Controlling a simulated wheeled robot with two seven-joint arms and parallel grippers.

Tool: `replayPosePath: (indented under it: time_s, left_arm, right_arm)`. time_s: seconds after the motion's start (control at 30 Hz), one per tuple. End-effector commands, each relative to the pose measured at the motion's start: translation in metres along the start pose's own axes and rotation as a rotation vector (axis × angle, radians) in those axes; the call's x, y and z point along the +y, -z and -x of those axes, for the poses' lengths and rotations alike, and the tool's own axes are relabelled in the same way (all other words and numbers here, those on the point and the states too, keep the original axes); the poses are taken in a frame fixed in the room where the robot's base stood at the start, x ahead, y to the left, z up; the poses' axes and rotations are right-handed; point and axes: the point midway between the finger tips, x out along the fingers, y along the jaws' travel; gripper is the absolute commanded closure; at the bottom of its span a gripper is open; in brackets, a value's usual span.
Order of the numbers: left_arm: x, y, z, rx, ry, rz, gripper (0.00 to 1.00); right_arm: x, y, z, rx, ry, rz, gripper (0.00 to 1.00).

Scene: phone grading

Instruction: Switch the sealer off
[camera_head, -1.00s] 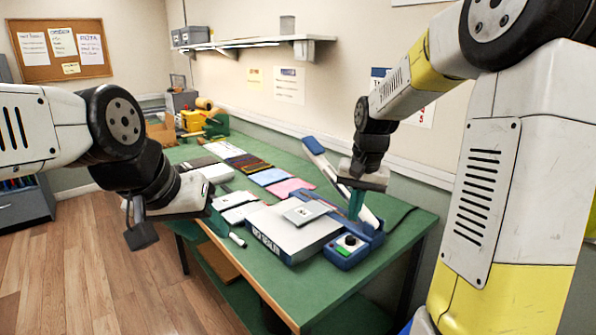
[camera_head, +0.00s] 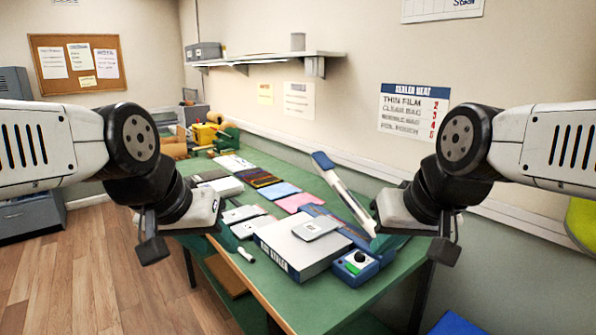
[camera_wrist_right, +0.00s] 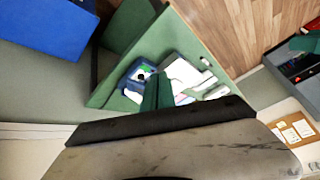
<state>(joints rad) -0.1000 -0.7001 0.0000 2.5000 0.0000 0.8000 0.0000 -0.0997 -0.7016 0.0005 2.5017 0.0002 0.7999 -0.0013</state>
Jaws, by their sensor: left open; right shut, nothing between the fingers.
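The blue sealer (camera_head: 366,266) stands at the table's near right end. Its long white and blue arm (camera_head: 340,187) is raised at a slant. Its front box carries a round black dial and a green switch (camera_head: 352,269); I cannot tell the switch's position. The sealer also shows in the right wrist view (camera_wrist_right: 138,77). My right gripper (camera_head: 382,243) is shut and empty, to the right of the sealer's box; its green fingers (camera_wrist_right: 158,92) partly cover the table in the wrist view.
A large white box (camera_head: 291,254) with a grey phone-like item (camera_head: 316,229) on it sits left of the sealer. A pink mat (camera_head: 300,202) and several flat items lie farther back. A "Sealer heat" chart (camera_head: 413,112) hangs on the wall behind.

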Motion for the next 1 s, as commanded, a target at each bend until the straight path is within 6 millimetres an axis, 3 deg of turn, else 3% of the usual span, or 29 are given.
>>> replayPosePath:
  time_s: [0.23,0.47,0.7,1.0]
  left_arm:
    - [0.000,0.000,0.000,0.000,0.000,0.000,0.58]
    - [0.000,0.000,0.000,0.000,0.000,0.000,0.58]
    - [0.000,0.000,0.000,0.000,0.000,0.000,0.58]
    - [0.000,0.000,0.000,0.000,0.000,0.000,0.58]
  right_arm:
    - [0.003,0.013,-0.005,-0.028,-0.013,0.114,1.00]
    - [0.013,0.058,-0.029,-0.138,-0.020,0.573,1.00]
    - [0.026,0.105,-0.076,-0.264,0.058,1.130,1.00]
    - [0.048,0.144,-0.153,-0.352,0.265,1.768,1.00]
